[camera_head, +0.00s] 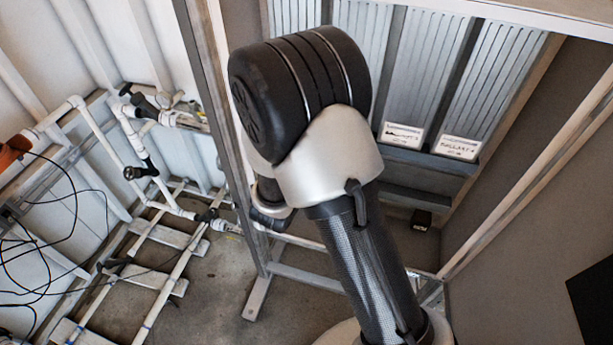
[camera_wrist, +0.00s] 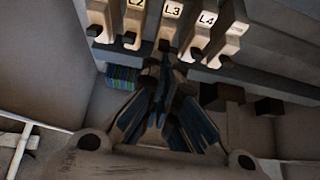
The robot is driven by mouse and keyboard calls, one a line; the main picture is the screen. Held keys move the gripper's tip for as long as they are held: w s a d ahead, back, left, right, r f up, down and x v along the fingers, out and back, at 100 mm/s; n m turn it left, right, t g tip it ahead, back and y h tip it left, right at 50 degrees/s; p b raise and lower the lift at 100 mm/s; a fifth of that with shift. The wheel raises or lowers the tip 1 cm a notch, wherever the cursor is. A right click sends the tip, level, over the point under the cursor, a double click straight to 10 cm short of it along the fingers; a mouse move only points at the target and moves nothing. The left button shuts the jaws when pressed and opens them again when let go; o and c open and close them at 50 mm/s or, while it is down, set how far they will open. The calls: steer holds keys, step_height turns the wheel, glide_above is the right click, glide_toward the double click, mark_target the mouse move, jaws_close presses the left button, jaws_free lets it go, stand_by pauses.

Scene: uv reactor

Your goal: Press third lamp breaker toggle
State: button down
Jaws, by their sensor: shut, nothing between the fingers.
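In the wrist view a row of pale breakers runs along the top, with labels L2, L3 and L4 readable. The third lamp breaker, L3 (camera_wrist: 171,14), is near the top middle, and its dark toggle (camera_wrist: 164,45) sticks out at its lower end. My gripper (camera_wrist: 163,66) is shut and empty, with its fingertips just below the L3 toggle. I cannot tell whether the tips touch it. In the head view my arm fills the middle, and neither the gripper nor the breakers can be made out.
The L2 breaker (camera_wrist: 135,16) and L4 breaker (camera_wrist: 205,22) sit close on either side of L3. A striped blue-green block (camera_wrist: 122,77) lies below L2. In the head view, ribbed metal panels (camera_head: 417,72) stand behind my arm and white piping (camera_head: 105,135) is at the left.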

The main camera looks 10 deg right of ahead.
steer(key=v, duration=1.2)
steer(key=s+d+r+m+g+h+b, duration=0.15)
steer(key=s+d+m+g+b, duration=0.6)
steer(key=s+d+m, duration=0.85)
steer(key=s+a+m+t+y+b, duration=0.1)
steer(key=s+a+m+y+b, duration=0.1)
steer(key=m, duration=0.5)
steer(key=s+a+f+m+t+y+b, duration=0.1)
steer(key=s+a+m+y+b, duration=0.2)
steer(key=a+m+y+b, duration=0.2)
steer(key=a+m, duration=0.2)
steer(key=shift+s+a+f+b, duration=0.2)
steer(key=shift+s+a+b, duration=0.05)
steer(key=shift+s+b, duration=0.1)
